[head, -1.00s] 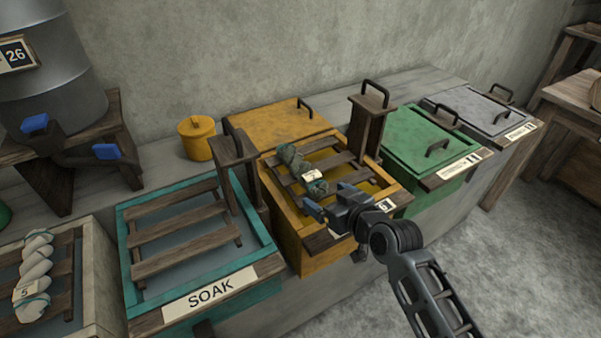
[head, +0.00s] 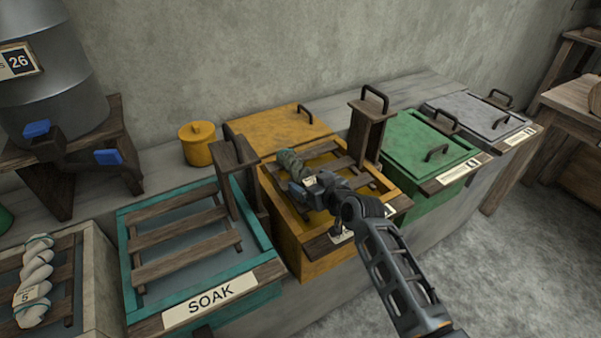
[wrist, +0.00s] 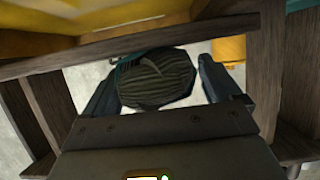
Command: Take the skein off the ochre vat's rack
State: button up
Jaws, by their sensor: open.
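The skein (head: 290,162), dull grey-green, lies across the wooden rack (head: 325,163) of the ochre vat (head: 288,236). My gripper (head: 308,189) is over the vat's front part, at the skein's near end, and hides that end and most of its tag in the head view. In the wrist view, the rounded striped end of the skein (wrist: 158,80) shows between the two fingers of my gripper (wrist: 157,90), with a teal tie at its side. The fingers are open, with a gap visible between the right finger and the skein.
Upright wooden posts stand at the left (head: 238,178) and right (head: 370,128) of the ochre vat. The teal SOAK vat (head: 128,255) has an empty rack. A white skein (head: 36,278) lies farther left. A green lidded vat (head: 425,143) stands right. A yellow pot (head: 197,146) stands behind.

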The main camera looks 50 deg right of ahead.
jog(key=c, duration=1.2)
